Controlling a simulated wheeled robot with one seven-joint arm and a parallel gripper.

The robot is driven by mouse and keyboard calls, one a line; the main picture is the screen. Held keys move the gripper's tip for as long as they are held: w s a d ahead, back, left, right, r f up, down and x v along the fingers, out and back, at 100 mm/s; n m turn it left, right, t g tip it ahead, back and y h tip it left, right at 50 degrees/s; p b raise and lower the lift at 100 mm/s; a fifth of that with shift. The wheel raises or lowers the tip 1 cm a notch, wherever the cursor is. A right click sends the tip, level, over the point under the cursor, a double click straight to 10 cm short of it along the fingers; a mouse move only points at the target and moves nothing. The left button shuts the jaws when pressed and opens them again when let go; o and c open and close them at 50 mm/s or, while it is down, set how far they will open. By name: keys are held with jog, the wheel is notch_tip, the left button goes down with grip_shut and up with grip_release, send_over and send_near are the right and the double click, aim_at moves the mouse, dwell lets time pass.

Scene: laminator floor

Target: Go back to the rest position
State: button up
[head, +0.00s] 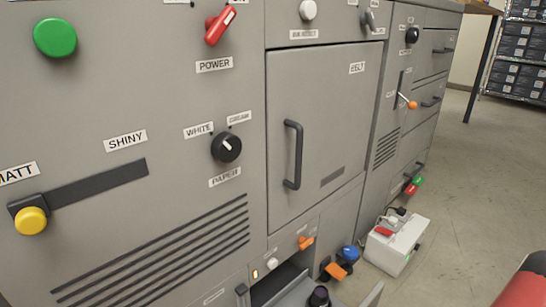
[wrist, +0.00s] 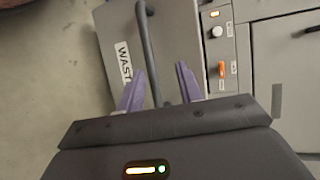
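My gripper (wrist: 159,78) shows in the wrist view with its two purple fingers spread apart. A dark bar handle (wrist: 146,35) runs between the fingers, with a visible gap on each side, so the gripper is open and not closed on it. The handle is on a grey panel with a label starting "WAST" (wrist: 123,62). I cannot make out my gripper in the head view.
The grey machine (head: 95,95) fills most of the head view, with a closed door (head: 310,150). A low compartment (head: 280,285) at the bottom stands open. A white box (head: 395,248) sits on the floor beside it.

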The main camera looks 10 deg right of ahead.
jog(key=w+a+r+n+g+h+p, duration=0.15)
jog(key=a+r+g+h+p, duration=0.35)
jog(key=r, duration=0.7)
jog(key=w+a+r+n+g+h, duration=0.1)
jog(key=a+r+n+g+h, duration=0.15)
jog(key=a+r, duration=0.6)
jog(key=s+a+r+n+t+h+p, duration=0.1)
jog(key=s+a+r+t+h+p, duration=0.1)
jog(key=r, duration=0.9)
jog(key=s+a+r+n+t+h+p, duration=0.1)
jog(key=s+a+r+t+h+p, duration=0.2)
jog(key=r, duration=0.8)
jog(key=s+a+t+h, duration=0.1)
jog(key=s+a, duration=0.1)
jog(key=shift+a+n, duration=0.3)
